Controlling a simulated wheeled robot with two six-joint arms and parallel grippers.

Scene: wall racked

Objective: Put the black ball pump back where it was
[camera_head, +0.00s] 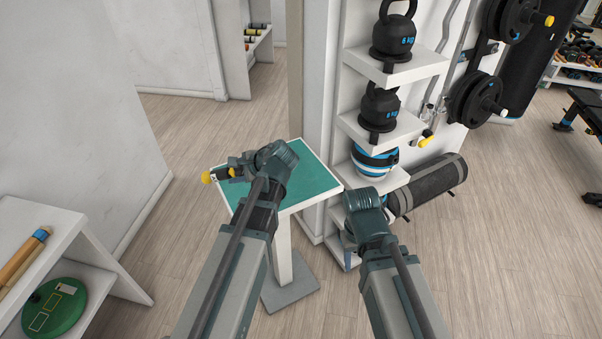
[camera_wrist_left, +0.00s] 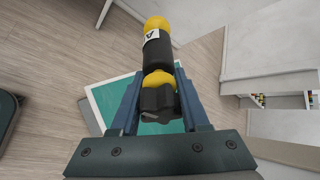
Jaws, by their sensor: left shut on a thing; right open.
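The black ball pump (camera_head: 222,174) has yellow ends and a white label. It is held over the left edge of the small green-topped table (camera_head: 311,180). In the left wrist view the pump (camera_wrist_left: 157,50) lies lengthwise between the fingers, its yellow round end pointing away. My left gripper (camera_head: 240,168) is shut on it; its fingers (camera_wrist_left: 158,95) clasp the pump around its near yellow band and dark end. My right gripper (camera_head: 350,236) is low beside the rack, mostly hidden behind its own wrist, with nothing seen in it.
A white wall rack (camera_head: 396,68) holds black kettlebells (camera_head: 380,106) and a blue-and-white ball (camera_head: 376,160). A dark roll (camera_head: 428,185) lies right of it. A low white shelf (camera_head: 40,225) stands at left. The green tabletop looks bare; the floor around is open.

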